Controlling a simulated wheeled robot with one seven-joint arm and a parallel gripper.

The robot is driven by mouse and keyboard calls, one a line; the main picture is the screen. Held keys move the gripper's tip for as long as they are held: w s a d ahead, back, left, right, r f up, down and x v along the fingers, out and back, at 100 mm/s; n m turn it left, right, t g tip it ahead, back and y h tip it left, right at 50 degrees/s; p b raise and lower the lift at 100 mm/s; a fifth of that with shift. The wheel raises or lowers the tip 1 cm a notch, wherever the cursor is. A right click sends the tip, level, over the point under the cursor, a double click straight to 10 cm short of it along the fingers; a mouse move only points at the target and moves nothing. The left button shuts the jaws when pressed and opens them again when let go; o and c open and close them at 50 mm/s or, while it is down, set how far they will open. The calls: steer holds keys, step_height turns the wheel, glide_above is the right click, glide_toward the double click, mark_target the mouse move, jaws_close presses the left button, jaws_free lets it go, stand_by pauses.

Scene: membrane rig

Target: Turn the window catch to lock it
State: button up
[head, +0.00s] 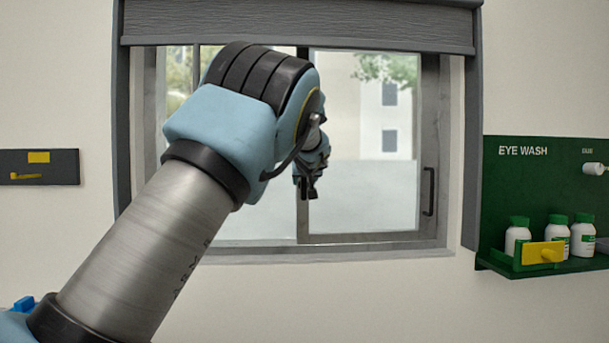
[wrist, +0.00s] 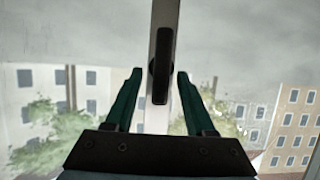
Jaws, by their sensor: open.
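The window catch (wrist: 161,72) is a dark, elongated lever on the pale upright bar (wrist: 163,20) of the window. In the wrist view it stands nearly upright, in line with that bar. My gripper (wrist: 159,76) is open, with one green finger to the left of the catch and one to the right. A gap shows on each side, and nothing is held. How far the fingertips are from the bar I cannot tell. In the head view my gripper (head: 308,188) is in front of the middle upright of the window (head: 303,225) and hides the catch.
A grey roller shutter (head: 300,30) covers the window's top. A dark pull handle (head: 428,192) is on the right frame. A green eye wash board (head: 520,190) with white bottles (head: 558,238) hangs at right. A dark panel (head: 60,167) is on the left wall.

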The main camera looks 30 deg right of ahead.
steer(key=shift+w+d+f, duration=0.2)
steer(key=shift+w+f, duration=0.05)
steer(key=shift+w, duration=0.3)
jaws_close()
